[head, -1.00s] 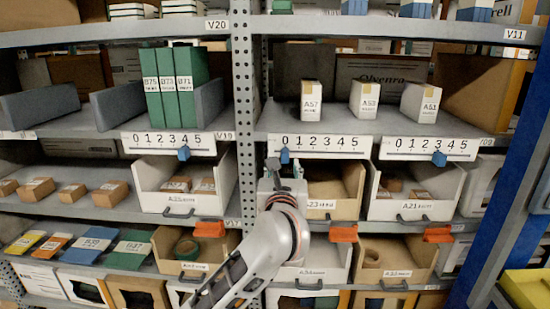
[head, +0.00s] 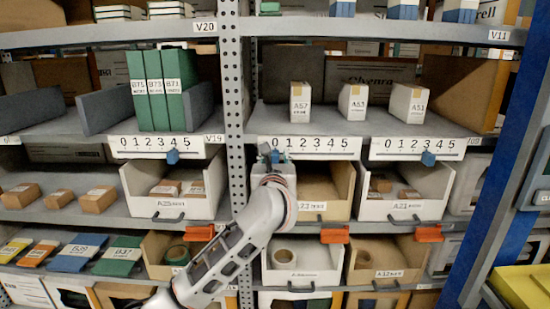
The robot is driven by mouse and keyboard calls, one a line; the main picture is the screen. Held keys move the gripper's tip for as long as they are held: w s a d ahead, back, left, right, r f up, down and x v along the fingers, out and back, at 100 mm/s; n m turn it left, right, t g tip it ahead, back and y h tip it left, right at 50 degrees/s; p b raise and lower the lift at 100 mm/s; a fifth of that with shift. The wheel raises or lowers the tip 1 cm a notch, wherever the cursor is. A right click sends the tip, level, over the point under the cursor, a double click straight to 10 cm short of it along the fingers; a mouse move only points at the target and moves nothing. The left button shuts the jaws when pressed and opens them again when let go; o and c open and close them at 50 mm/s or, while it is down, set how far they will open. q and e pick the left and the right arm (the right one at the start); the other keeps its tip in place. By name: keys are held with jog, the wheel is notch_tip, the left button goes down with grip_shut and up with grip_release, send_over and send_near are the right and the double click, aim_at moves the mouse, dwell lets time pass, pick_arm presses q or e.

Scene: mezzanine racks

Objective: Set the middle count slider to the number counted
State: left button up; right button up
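The middle count scale (head: 308,146), a white strip numbered 0 to 5, is on the shelf edge right of the perforated post. A bit of its blue slider (head: 275,156) shows near the 0 end; the rest is hidden by my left gripper (head: 273,160). The gripper is raised from below to the slider; I cannot tell whether its fingers touch or grip it. Above the strip stand three white boxes: A57 (head: 300,102), A53 (head: 352,102) and A51 (head: 408,104). My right gripper is not in view.
The left scale (head: 150,147) and right scale (head: 415,147) have blue sliders near 3. Three green binders (head: 155,90) stand upper left. Open bins, including A21 (head: 405,210), sit below. An orange tag (head: 335,236) juts out right of my arm.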

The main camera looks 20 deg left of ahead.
pick_arm(q)
grip_shut()
jog(key=d, duration=0.2)
jog(key=w+d, duration=0.1)
jog(key=d, duration=0.1)
jog(key=w+d+b, duration=0.1)
jog(key=d, duration=0.1)
jog(key=shift+d, duration=0.4)
jog(key=shift+w+d, duration=0.1)
jog(key=shift+d, duration=0.35)
jog(key=shift+o, duration=0.8)
grip_release()
send_near(303, 151)
jog(key=shift+v, duration=1.2)
